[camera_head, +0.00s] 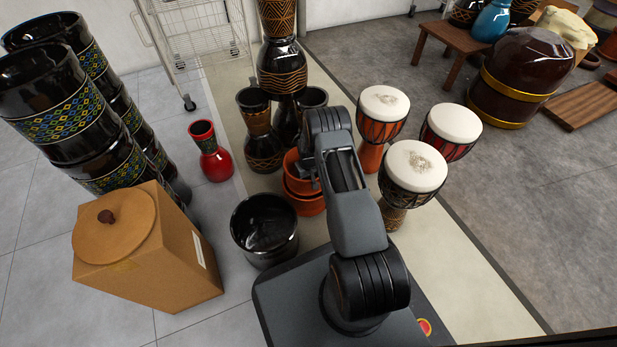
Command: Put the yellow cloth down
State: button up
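I see no clearly yellow cloth in the head view. A pale cream, crumpled thing (566,27) lies at the far upper right; I cannot tell whether it is cloth. My arm rises from my base in the lower middle and reaches forward over the floor. My gripper (306,172) is mostly hidden by my own arm, with only dark parts showing beside the orange pots. I cannot see its fingertips or whether it holds anything.
Orange stacked pots (304,196) and a black bowl (265,232) stand close to my arm. White-topped drums (413,168) stand to the right. A cardboard box (165,262) and stacked black drums (50,100) fill the left. A red vase (214,160) stands between.

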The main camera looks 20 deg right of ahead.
jog(key=shift+s+f, duration=0.1)
jog(key=shift+f, duration=0.4)
jog(key=o, duration=0.8)
jog(key=shift+o, duration=0.8)
notch_tip(320, 180, up, 13)
jog(key=p, duration=0.5)
jog(key=s+a+r+t, duration=0.1)
jog(key=s+a+r, duration=0.2)
jog(key=r, duration=0.8)
jog(key=s+a+r, duration=0.2)
jog(key=a+r, duration=0.1)
jog(key=r, duration=0.7)
jog(key=s+a+r, duration=0.2)
jog(key=s+r, duration=0.3)
jog(key=s, duration=0.4)
jog(key=s+a+r+t, duration=0.1)
jog(key=s+a+r, duration=0.2)
jog(key=s+r, duration=0.3)
jog(key=s, duration=0.4)
jog(key=shift+s+a+r+t, duration=0.25)
jog(key=shift+r+t, duration=0.05)
jog(key=shift+r, duration=0.1)
